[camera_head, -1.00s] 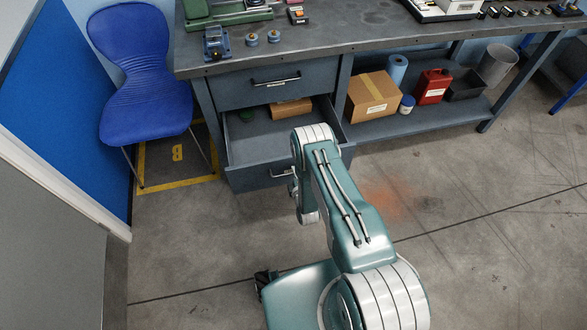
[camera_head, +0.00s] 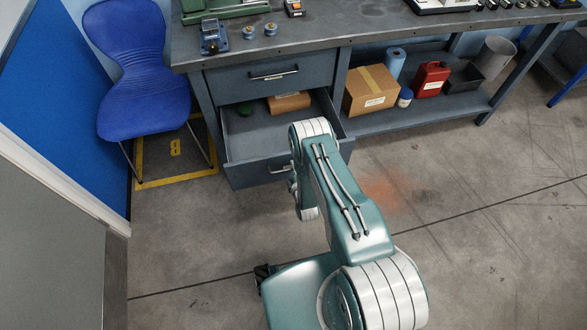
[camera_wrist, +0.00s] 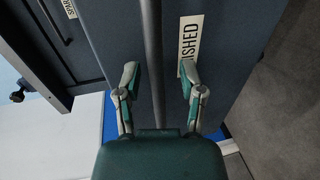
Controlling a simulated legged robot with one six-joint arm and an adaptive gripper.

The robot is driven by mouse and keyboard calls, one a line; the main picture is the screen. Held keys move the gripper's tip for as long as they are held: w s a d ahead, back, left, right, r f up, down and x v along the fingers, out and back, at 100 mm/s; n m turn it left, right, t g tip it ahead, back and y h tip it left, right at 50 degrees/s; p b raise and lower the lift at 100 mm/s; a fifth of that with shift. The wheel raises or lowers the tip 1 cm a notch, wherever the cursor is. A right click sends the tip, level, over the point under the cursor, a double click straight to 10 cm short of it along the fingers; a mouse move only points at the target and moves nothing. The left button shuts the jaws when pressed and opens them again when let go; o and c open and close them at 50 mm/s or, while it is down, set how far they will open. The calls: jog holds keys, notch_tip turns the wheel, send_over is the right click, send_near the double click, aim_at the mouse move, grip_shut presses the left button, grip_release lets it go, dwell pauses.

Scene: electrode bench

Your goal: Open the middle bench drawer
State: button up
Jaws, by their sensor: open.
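The middle bench drawer (camera_head: 240,150) stands pulled out, with its inside showing from above. Its front and bar handle (camera_head: 280,169) show partly behind my arm. In the wrist view, the dark drawer front (camera_wrist: 225,35) fills the middle, with a cut-off label ending in "ISHED" (camera_wrist: 190,45). The grey handle bar (camera_wrist: 153,50) runs top to bottom there. My gripper (camera_wrist: 159,75) is open, one finger on each side of the bar, with gaps to both. In the head view my gripper is mostly hidden by my arm.
The top drawer (camera_head: 262,83) is shut. A blue chair (camera_head: 130,75) stands left of the bench. The lower shelf (camera_head: 415,118) holds several items. Floor to the right is clear.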

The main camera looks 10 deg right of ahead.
jog(key=v, duration=1.2)
jog(key=shift+w+f, duration=0.1)
jog(key=w+r+m+g, duration=0.2)
jog(key=w+r+m, duration=0.2)
jog(key=w+r, duration=1.1)
notch_tip(320, 180, up, 19)
jog(key=s+m+g, duration=0.1)
jog(key=m+g, duration=0.2)
jog(key=m, duration=0.2)
jog(key=s+r+m+g, duration=0.2)
jog(key=s+r+m, duration=0.2)
jog(key=s+r, duration=0.95)
jog(key=s+r+m+g, duration=0.1)
jog(key=s+r, duration=0.3)
jog(key=s, duration=0.5)
jog(key=s+r+m+g, duration=0.2)
jog(key=s+r+m, duration=0.2)
jog(key=s, duration=0.5)
